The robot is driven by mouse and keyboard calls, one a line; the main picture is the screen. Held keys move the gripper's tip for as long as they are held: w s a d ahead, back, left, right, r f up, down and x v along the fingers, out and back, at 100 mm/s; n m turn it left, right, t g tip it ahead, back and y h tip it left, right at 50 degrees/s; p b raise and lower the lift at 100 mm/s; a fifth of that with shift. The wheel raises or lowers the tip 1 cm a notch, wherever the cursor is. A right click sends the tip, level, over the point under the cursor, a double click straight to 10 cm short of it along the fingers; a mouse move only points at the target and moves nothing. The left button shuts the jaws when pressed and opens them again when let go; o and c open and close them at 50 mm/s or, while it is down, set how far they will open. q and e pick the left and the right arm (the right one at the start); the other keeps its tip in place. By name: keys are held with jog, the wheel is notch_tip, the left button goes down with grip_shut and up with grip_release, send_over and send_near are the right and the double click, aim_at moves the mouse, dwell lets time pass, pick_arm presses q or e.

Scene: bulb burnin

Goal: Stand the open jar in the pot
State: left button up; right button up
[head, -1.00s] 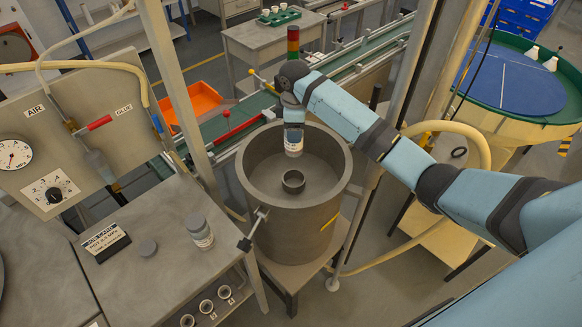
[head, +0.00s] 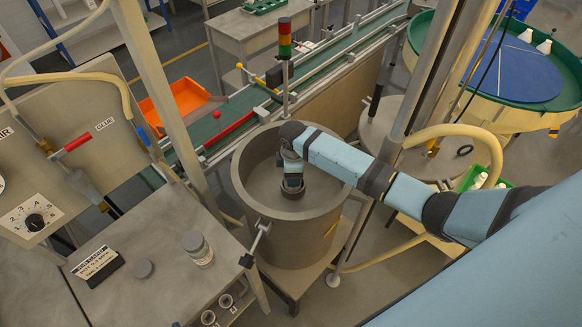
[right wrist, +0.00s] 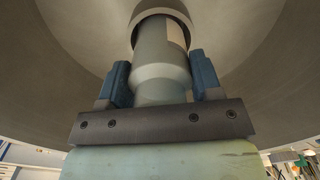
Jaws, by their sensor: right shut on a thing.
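The pot (head: 292,232) is a large grey open cylinder on a low stand in the middle of the head view. My right gripper (head: 291,164) reaches down inside it. In the right wrist view the right gripper (right wrist: 160,78) has its two blue fingers shut on the sides of the jar (right wrist: 160,50), a grey-white cylinder with a narrower neck. In the head view the jar's lower end is at the dark ring (head: 292,191) on the pot's floor. I cannot tell whether it touches bottom. My left gripper is not in view.
A clamp handle (head: 254,246) sticks out from the pot's left side. Upright posts stand on both sides. A green conveyor (head: 330,61) runs behind.

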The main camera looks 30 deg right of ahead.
jog(key=shift+w, duration=0.15)
jog(key=shift+s, duration=0.3)
jog(key=o, duration=1.1)
jog(key=shift+w+f, duration=0.15)
notch_tip(320, 180, up, 13)
jog(key=shift+f, duration=0.2)
